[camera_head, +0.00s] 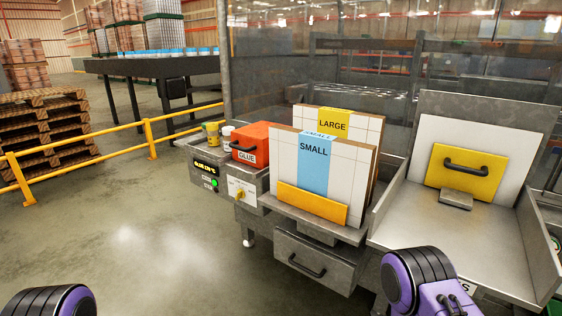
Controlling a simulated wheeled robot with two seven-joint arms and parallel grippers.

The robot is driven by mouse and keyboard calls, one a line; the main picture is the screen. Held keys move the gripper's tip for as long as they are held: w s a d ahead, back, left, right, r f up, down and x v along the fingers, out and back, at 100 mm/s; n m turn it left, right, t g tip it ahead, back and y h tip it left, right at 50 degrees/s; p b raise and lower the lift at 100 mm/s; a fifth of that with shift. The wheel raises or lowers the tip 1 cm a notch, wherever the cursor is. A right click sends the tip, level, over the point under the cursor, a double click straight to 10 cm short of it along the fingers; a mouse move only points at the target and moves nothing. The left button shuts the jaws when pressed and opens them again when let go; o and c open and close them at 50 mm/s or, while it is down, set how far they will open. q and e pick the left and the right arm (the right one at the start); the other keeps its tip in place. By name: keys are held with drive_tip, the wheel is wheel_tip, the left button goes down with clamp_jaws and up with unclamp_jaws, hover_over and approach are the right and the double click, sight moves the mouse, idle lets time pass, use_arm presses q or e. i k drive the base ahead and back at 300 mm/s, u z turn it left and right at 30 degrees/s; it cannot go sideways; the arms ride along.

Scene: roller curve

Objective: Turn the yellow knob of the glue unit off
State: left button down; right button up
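The glue unit (212,168) is a grey metal box on the left of the workbench, with a lit display and a green round light on its front. The yellow knob (238,191) sits on a white plate on the front panel, right of the display. An orange box labelled GLUE (256,136) stands above it. Parts of my arms, purple and black, show at the bottom left and at the bottom right of centre. Neither gripper's fingers are in view, and both arms are apart from the knob.
Cards labelled SMALL (313,174) and LARGE (368,130) stand in a holder right of the knob. A drawer (315,262) is below. A steel tray with a yellow handled plate (464,173) is at right. Floor in front of the glue unit is clear; a yellow rail (88,147) runs behind.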

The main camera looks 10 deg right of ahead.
sight(240, 193)
drive_tip(key=u, duration=0.55)
drive_tip(key=k, duration=0.6)
drive_tip(key=u, duration=0.7)
drive_tip(key=i, duration=0.95)
drive_tip(key=z, duration=0.75)
drive_tip(key=i, duration=0.7)
drive_tip(key=z, duration=0.75)
